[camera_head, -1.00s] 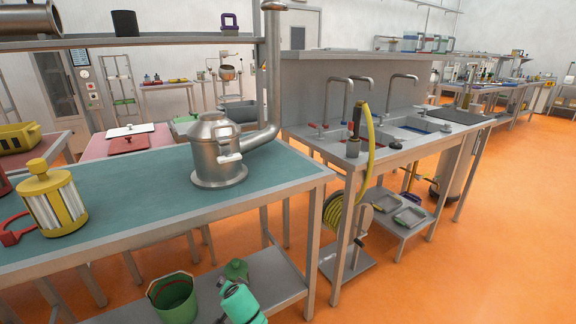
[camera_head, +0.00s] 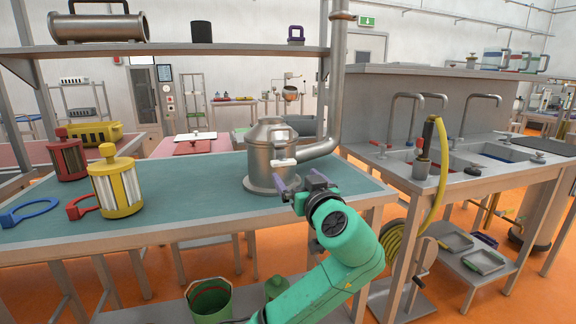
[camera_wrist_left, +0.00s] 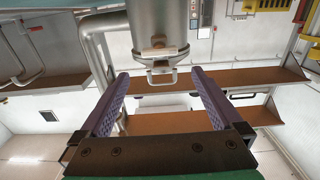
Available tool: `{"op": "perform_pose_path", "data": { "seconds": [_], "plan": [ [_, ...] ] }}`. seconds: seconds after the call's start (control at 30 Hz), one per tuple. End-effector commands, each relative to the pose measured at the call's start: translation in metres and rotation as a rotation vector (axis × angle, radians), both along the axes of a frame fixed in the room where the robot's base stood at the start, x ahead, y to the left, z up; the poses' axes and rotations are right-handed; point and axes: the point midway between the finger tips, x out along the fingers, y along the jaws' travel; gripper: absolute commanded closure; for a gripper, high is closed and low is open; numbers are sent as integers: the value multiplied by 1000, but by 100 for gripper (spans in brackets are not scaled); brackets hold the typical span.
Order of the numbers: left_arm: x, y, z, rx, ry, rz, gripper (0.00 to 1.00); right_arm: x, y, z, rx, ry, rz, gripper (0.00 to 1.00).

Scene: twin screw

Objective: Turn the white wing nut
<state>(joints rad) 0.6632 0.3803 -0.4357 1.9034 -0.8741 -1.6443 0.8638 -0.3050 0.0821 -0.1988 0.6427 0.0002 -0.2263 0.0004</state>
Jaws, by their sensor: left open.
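The white wing nut (camera_head: 283,162) is on the front of the steel vessel (camera_head: 265,150), below its lid. In the left wrist view, which appears upside down, it shows as a pale bar (camera_wrist_left: 158,52) on the vessel (camera_wrist_left: 157,20). A pale frame-shaped handle (camera_wrist_left: 162,77) shows just below it there. My left gripper (camera_head: 300,181) is open, just in front of and a little below the wing nut in the head view. Its purple fingers are apart and empty in the wrist view. My right gripper is not in view.
The vessel stands on the teal-topped table (camera_head: 190,196), with a steel pipe (camera_head: 337,80) rising at its right. A yellow canister (camera_head: 117,183) stands farther left. A shelf (camera_head: 190,49) spans above. The table between canister and vessel is clear.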

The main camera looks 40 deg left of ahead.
Motion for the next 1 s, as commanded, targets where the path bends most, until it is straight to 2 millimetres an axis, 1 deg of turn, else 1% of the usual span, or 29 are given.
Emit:
{"op": "perform_pose_path", "data": {
  "seconds": [0.03, 0.1, 0.3, 0.4, 0.47, 0.7, 0.73, 0.77, 0.8, 0.87, 0.9, 1.0],
  "plan": [
    [7, 13, 2, 3, 3, 5, 0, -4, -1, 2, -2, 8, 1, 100],
    [18, 29, 3, 4, 3, 5, 0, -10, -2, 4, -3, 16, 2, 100],
    [46, 68, 2, 3, 4, 3, 0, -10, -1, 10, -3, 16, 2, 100],
    [54, 79, 1, 1, 4, 1, 0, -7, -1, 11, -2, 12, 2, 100],
    [57, 82, 0, 1, 4, 0, 0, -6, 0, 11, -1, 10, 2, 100],
    [58, 83, -1, -1, 4, -1, 0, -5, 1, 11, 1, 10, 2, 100],
    [58, 83, -1, -1, 4, -1, 8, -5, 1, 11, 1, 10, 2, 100],
    [58, 83, -1, -1, 4, -1, 19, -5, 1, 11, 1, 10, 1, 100],
    [58, 83, -1, -1, 4, -1, 34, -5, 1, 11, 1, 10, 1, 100],
    [58, 83, -1, -1, 4, -1, 57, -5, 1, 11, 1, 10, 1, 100],
    [58, 83, -1, -1, 4, -1, 71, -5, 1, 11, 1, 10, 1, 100],
    [57, 83, -1, 0, 6, -1, 71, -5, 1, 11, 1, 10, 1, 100]
  ]
}}
